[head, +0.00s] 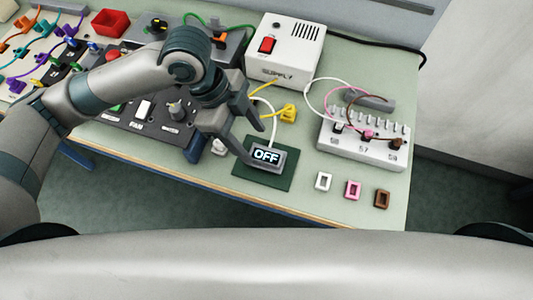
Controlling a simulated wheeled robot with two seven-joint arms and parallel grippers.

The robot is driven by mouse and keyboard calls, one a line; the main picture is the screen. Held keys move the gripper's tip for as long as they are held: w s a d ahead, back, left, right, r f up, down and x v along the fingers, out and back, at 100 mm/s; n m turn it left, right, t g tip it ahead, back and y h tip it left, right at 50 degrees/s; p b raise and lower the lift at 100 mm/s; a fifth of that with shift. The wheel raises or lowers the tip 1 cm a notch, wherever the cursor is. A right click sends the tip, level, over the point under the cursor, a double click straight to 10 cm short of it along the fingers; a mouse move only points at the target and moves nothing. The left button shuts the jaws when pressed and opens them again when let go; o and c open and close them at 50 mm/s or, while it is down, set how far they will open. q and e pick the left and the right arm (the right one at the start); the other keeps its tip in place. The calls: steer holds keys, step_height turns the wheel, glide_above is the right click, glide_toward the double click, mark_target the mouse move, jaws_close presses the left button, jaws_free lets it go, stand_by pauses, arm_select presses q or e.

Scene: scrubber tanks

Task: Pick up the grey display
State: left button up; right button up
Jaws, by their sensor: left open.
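The grey display (266,157) is a small grey block with a dark screen reading OFF. It sits on a dark green mat (250,177) near the table's front edge. My left gripper (222,159) is open. I cannot tell whether the finger touches the display. My right gripper is not in view.
A white supply box (286,52) with a red switch stands behind. A white terminal block (362,145) with wires is to the right. White, pink and brown sockets (352,189) lie in front of it. A yellow connector (286,115) lies behind the display. A dark fan panel (140,128) is left.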

mark_target(267, 155)
arm_select(q)
steer(key=shift+d+f, duration=0.2)
steer(key=shift+f, duration=0.35)
steer(key=shift+s+d+f+p, duration=0.1)
steer(key=shift+d+f+p, duration=0.15)
steer(key=shift+f+p, duration=0.1)
steer(key=shift+d+p+x, duration=0.2)
steer(key=shift+p+x, duration=0.5)
steer(key=shift+x, duration=1.45)
steer(key=shift+r, duration=0.1)
steer(key=c, duration=0.8)
steer(key=shift+r, duration=0.15)
